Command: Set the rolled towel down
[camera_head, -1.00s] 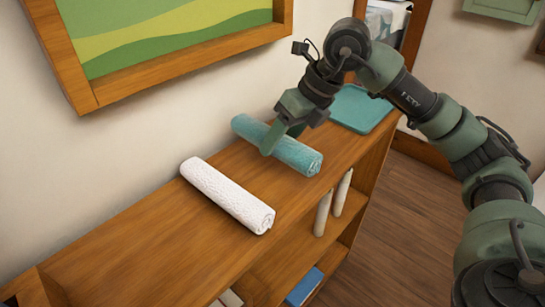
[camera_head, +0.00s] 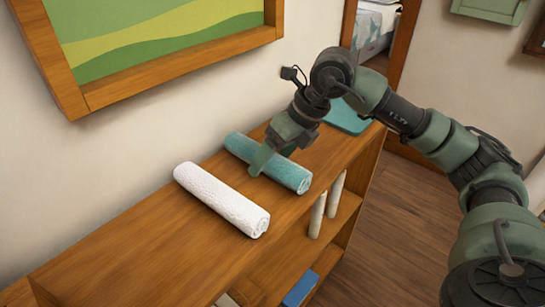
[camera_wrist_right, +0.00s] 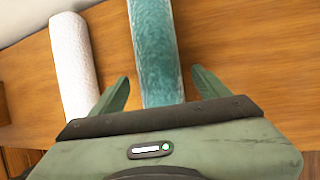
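The teal rolled towel (camera_head: 288,174) lies on the wooden shelf top, parallel to a white rolled towel (camera_head: 222,200). In the right wrist view the teal towel (camera_wrist_right: 155,45) runs between the fingers of my right gripper (camera_wrist_right: 160,80), with a visible gap on each side. My right gripper (camera_head: 268,158) is open over the teal towel in the head view, one finger in front of it. Its far finger is hidden there. The white towel (camera_wrist_right: 75,65) stands left of the fingers in the wrist view. My left gripper is not in view.
The wooden shelf unit (camera_head: 120,245) has bare top at the near left. A teal tray (camera_head: 350,117) lies beyond the gripper. A framed picture (camera_head: 150,45) hangs above.

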